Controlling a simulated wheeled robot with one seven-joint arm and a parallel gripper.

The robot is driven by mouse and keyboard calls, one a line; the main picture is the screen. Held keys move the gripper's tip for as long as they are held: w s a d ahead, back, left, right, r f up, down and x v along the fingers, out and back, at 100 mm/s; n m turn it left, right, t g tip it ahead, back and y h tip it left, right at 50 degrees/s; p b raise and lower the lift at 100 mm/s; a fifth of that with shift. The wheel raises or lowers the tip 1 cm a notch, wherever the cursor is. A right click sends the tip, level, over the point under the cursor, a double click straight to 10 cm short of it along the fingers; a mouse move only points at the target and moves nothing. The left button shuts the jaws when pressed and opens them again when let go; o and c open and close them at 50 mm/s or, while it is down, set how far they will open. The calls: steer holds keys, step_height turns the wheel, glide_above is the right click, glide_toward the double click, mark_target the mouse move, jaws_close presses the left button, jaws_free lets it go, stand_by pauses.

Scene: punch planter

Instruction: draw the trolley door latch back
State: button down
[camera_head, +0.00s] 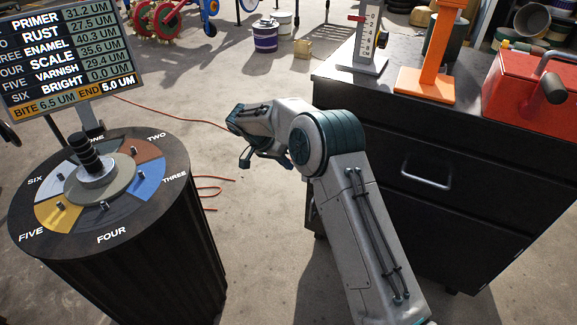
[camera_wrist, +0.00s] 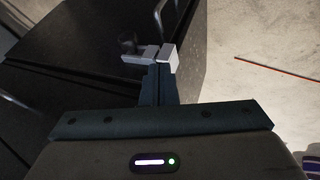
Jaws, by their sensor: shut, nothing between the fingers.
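The dark trolley (camera_head: 455,215) stands at the right in the head view, with a drawer handle (camera_head: 425,183) on its front. In the wrist view, a dark panel (camera_wrist: 75,55), apparently the trolley, fills the upper left, with bar handles near the left and top edges. A small dark rounded part (camera_wrist: 128,42), possibly the latch, shows dimly just beyond my fingertips. My gripper (camera_wrist: 160,62) is shut and empty, with its pale tips in front of the panel. I cannot tell whether they touch it. In the head view the fingers are not clear.
A round drum planter (camera_head: 120,270) with numbered coloured sectors stands at the left, below a readout screen (camera_head: 70,60). An orange stand (camera_head: 425,85), a gauge and a red box (camera_head: 535,90) sit on the trolley top. A red hose crosses the open floor.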

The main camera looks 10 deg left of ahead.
steer(key=d+f+b, duration=0.3)
steer(key=d+f, duration=0.3)
steer(key=d, duration=0.1)
steer(key=shift+f+b, duration=0.25)
steer(key=shift+b, duration=0.05)
steer(key=shift+d, duration=0.1)
steer(key=d, duration=0.1)
steer(key=s+d, duration=0.1)
steer(key=d, duration=0.1)
steer(key=shift+d, duration=0.15)
steer(key=a+r+p, duration=0.3)
steer(key=a+r, duration=0.6)
steer(key=shift+s+p, duration=0.4)
steer(key=shift+s, duration=0.05)
steer(key=shift+a+r, duration=0.1)
